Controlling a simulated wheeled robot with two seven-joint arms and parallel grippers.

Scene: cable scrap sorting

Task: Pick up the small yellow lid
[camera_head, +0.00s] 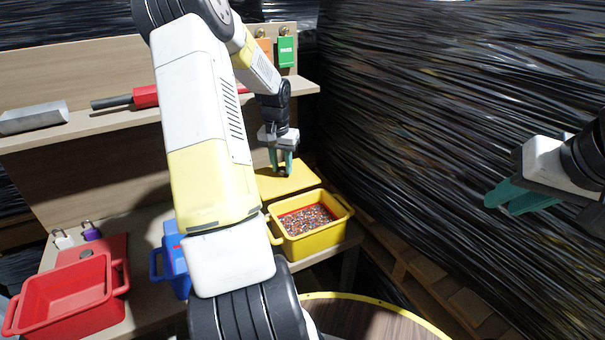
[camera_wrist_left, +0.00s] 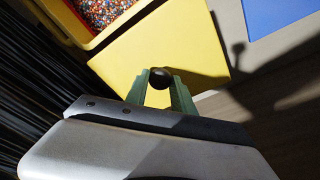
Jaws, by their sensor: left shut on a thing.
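The small yellow lid (camera_head: 296,180) is a flat yellow plate with a dark round knob. It lies behind the yellow bin in the head view, and its flat top also fills the middle of the left wrist view (camera_wrist_left: 190,52). My left gripper (camera_head: 281,172) points down over the lid with its green fingers shut on the black knob (camera_wrist_left: 160,78). Whether the lid touches the table I cannot tell. My right gripper (camera_head: 503,200) is at the right side of the head view, far from the lid; the gap between its teal fingers is not clear.
The yellow bin (camera_head: 325,240) holds multicoloured granules. A red bin (camera_head: 70,300) and red lid (camera_head: 112,250) are at the left, and a blue bin (camera_head: 158,265) is partly hidden by my arm. Black wrapped stacks (camera_head: 430,100) stand at the right. A shelf (camera_head: 60,132) spans the back.

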